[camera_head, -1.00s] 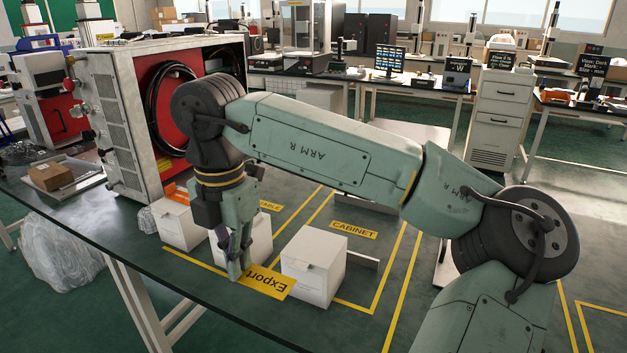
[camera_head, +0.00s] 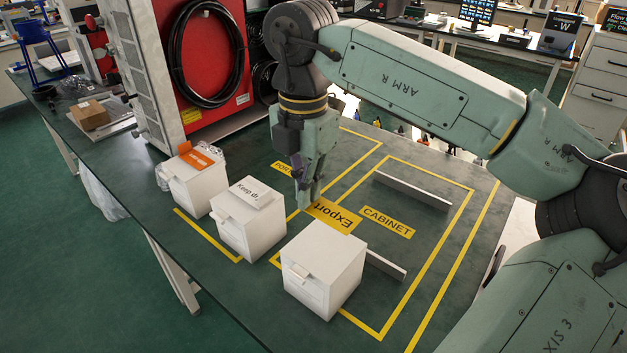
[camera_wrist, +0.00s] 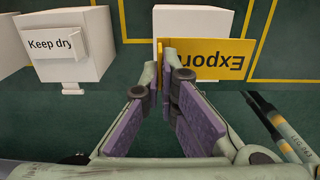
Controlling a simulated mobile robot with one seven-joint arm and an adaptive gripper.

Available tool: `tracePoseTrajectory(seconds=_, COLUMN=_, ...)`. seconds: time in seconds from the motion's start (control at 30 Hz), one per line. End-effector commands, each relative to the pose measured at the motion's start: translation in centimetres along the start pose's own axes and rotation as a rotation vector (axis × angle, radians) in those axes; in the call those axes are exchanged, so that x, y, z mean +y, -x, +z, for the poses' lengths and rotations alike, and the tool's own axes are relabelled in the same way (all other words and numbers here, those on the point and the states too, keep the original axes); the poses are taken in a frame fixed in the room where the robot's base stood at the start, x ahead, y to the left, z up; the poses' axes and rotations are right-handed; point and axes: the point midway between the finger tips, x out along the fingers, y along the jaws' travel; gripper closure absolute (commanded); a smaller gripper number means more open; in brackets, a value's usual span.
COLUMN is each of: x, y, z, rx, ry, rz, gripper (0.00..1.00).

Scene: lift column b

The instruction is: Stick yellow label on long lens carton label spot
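My gripper (camera_head: 306,197) points down behind the gap between two white cartons. It is shut on the upright tab of a yellow "Export" label (camera_head: 336,216). In the wrist view, the fingertips (camera_wrist: 164,76) pinch this tab, and the label (camera_wrist: 212,62) stretches right across a carton (camera_wrist: 185,20). The bare-topped right carton (camera_head: 323,278) has a small tab at its upper edge. The middle carton (camera_head: 248,228) bears a white "Keep dry" label (camera_head: 250,192). The left carton (camera_head: 198,188) bears an orange label (camera_head: 197,155). I cannot tell which is the long lens carton.
The dark tabletop (camera_head: 400,185) has yellow outlines and a "CABINET" marking (camera_head: 388,222). Low grey strips (camera_head: 412,190) stand on it at the right. An open cabinet with a red inside (camera_head: 200,60) stands at the back left. A small brown box (camera_head: 90,114) lies left of it.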

Motion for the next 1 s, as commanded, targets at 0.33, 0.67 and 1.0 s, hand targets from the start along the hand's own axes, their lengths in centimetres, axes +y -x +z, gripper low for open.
tracePoseTrajectory(seconds=0.33, x=0.0, y=-0.1, z=0.0, rx=0.000, ry=0.000, rz=0.000, gripper=1.00)
tracePoseTrajectory(seconds=0.67, x=0.0, y=-1.7, z=0.0, rx=0.001, ry=0.000, rz=0.000, gripper=1.00)
tracePoseTrajectory(seconds=1.0, x=0.0, y=-4.5, z=0.0, rx=0.001, ry=0.000, rz=0.000, gripper=1.00)
